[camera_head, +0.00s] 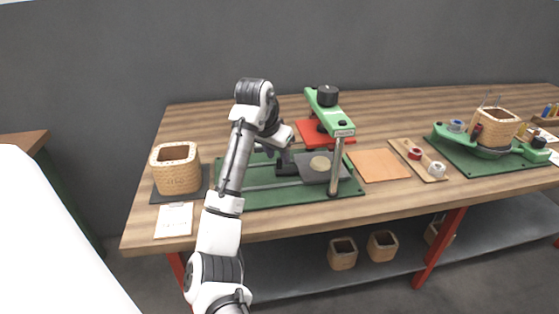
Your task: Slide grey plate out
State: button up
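The grey plate (309,176) lies on the green press base (262,199), under the green press head (330,113). A round tan disc (320,163) rests on the plate. My gripper (287,165) is dark and small in this view, low at the plate's left side. My arm reaches over the base from the front left. I cannot tell whether the fingers touch the plate or whether they are open or shut. The plate's left edge is partly hidden by the gripper.
A pale post (336,167) stands at the plate's right front. A red mat (312,133) lies behind, an orange-brown mat (378,165) to the right. A woven coil form (177,168) stands left, with a white card (174,220) before it. Another green fixture (467,158) stands right.

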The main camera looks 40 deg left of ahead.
jog(key=shift+x, duration=1.5)
jog(key=shift+c, duration=0.2)
grip_shut()
